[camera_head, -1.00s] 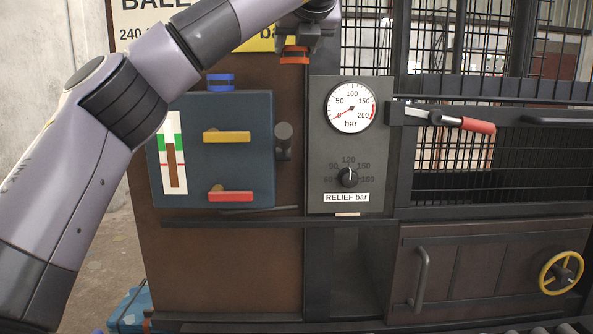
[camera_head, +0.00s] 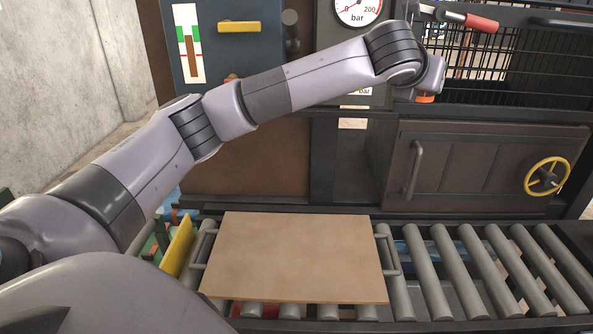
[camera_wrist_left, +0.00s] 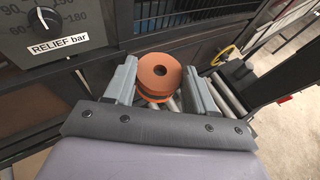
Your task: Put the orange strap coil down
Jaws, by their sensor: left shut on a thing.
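The orange strap coil (camera_wrist_left: 160,72) is a round orange roll with a hole in its middle and a dark band around its side. My left gripper (camera_wrist_left: 161,88) is shut on it, one grey finger on each side. In the head view a small part of the coil (camera_head: 425,99) shows below the end of my left arm, in front of the dark machine. The coil hangs clear of the rollers. My left gripper's fingers are mostly hidden behind the arm there. My right gripper is not in view.
A tan board (camera_head: 295,255) with side handles lies on the roller conveyor (camera_head: 480,265). Bare rollers run to its right. A yellow plate (camera_head: 179,246) stands at its left. Behind are a brown door (camera_head: 480,165), a yellow handwheel (camera_head: 547,176) and a red-gripped lever (camera_head: 480,23).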

